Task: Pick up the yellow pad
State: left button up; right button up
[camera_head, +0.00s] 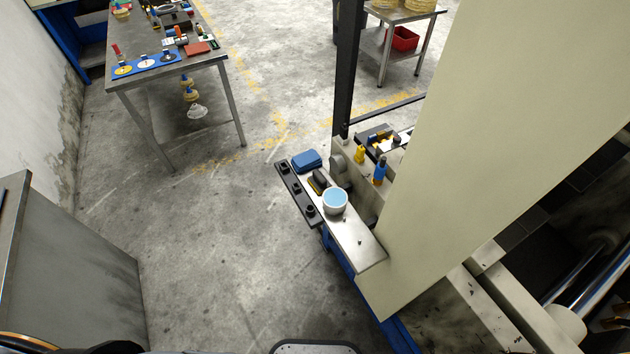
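A small dark block with a yellow edge (318,182) lies on the metal shelf (358,248) at the side of the press. It is the thing most like a yellow pad on that shelf, but it is too small to be sure. It sits between a blue block (307,160) and a white bowl with light blue contents (335,201). Neither of my grippers shows in the head view, and nothing touches the dark and yellow block.
A black strip with several knobs (297,192) runs along the shelf's left edge. Yellow and blue bottles (380,172) stand behind. The large beige press panel (490,130) blocks the right. A workbench (165,74) stands upper left, a grey cabinet (75,270) lower left. Floor between is clear.

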aim_at(318, 182)
jog(key=z, duration=0.25)
jog(key=i+j+z, duration=0.1)
jog(key=j+z, duration=0.35)
jog(key=i+j+z, duration=0.1)
jog(key=j+z, duration=0.15)
jog(key=z, duration=0.2)
jog(key=j+z, duration=0.45)
jog(key=l, duration=0.1)
